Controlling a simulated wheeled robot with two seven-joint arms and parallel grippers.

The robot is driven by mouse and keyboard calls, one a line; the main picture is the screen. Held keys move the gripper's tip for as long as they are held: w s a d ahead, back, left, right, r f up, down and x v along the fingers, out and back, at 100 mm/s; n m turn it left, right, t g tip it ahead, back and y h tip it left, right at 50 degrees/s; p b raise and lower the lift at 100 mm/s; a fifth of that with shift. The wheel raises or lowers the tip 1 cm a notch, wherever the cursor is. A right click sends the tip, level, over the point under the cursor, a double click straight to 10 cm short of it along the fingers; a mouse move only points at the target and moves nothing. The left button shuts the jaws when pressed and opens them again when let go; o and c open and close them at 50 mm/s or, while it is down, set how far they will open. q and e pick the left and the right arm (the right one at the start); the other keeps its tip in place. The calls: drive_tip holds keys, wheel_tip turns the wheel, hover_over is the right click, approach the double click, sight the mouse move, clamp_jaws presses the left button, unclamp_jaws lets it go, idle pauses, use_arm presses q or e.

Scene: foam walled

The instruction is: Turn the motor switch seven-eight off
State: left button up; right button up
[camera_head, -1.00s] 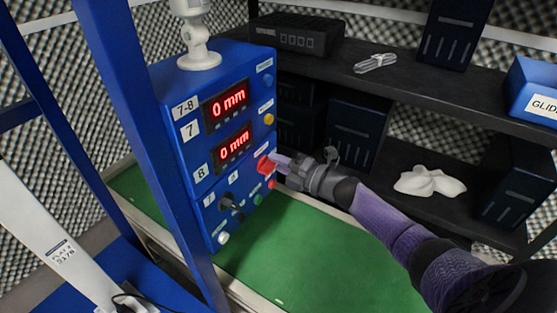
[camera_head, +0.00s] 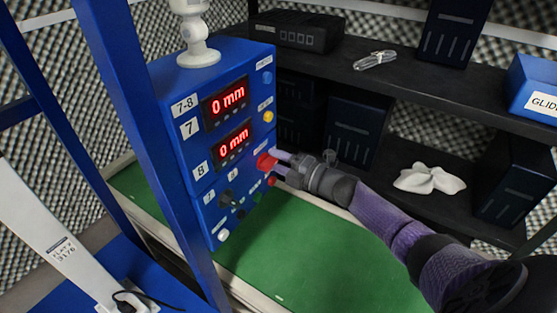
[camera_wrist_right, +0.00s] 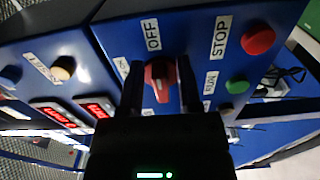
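The blue control box (camera_head: 190,155) stands at centre left in the head view, labelled 7-8, 7 and 8, with two red displays reading 0 mm. Its red rotary switch (camera_head: 266,162) is on the right-hand part of the front. In the right wrist view the red switch (camera_wrist_right: 159,76) sits below an OFF label (camera_wrist_right: 151,35). My right gripper (camera_head: 277,162) is at the switch, its two fingers apart, one on each side of the knob. Dark gaps show beside the knob's grip; contact cannot be made out. My left gripper is not in view.
A red STOP button (camera_wrist_right: 258,39) and a green button (camera_wrist_right: 237,85) are beside the switch. A black knob (camera_head: 226,198) is lower on the box. A blue post (camera_head: 150,150) stands left. Dark shelves (camera_head: 400,85) are behind; the green surface (camera_head: 310,255) is clear.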

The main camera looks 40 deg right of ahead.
drive_tip(key=shift+o, duration=0.4)
drive_tip(key=p+v, duration=0.2)
drive_tip(key=v, duration=0.8)
drive_tip(key=shift+p, duration=0.4)
